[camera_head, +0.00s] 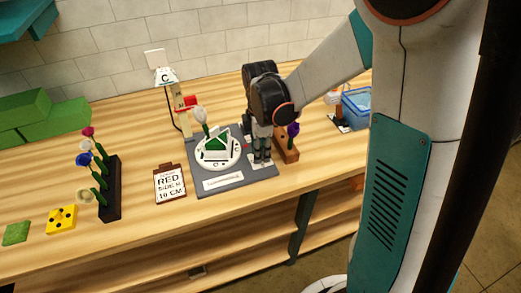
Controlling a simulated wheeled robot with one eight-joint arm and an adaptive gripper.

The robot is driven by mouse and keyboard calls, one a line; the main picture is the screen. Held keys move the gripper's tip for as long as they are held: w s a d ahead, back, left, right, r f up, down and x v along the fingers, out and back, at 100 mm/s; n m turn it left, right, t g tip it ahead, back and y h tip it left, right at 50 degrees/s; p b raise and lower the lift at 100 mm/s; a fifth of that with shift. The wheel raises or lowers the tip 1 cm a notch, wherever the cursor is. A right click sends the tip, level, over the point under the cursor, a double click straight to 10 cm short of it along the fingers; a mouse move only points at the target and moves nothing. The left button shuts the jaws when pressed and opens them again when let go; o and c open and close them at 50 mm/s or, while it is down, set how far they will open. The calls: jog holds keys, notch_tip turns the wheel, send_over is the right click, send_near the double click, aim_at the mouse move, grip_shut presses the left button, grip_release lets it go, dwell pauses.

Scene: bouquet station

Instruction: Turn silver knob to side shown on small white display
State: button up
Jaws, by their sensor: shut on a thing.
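My gripper (261,158) points down at the right side of a dark grey base plate (237,186), its fingers closed low over it. The silver knob is mostly hidden by the fingers, and which way it points cannot be told. A small white display (165,77) on a post behind the plate shows the letter C. On the plate, a white round dial (217,160) with letters on its rim carries a green wedge-shaped block (214,145). A white flower (200,116) stands at this block.
A clipboard sign (170,185) reads RED, SIDE B, 10 CM. A dark rack (110,190) of several flowers, a yellow block (62,219) and green foam blocks (38,120) are left. A brown stand (287,150) and blue bin (356,105) are right. The front table strip is clear.

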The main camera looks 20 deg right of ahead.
jog(key=shift+n, duration=1.6)
jog(key=o, duration=1.1)
jog(key=shift+c, duration=0.2)
jog(key=shift+r, duration=0.1)
notch_tip(320, 180, up, 12)
jog(key=shift+w, duration=0.2)
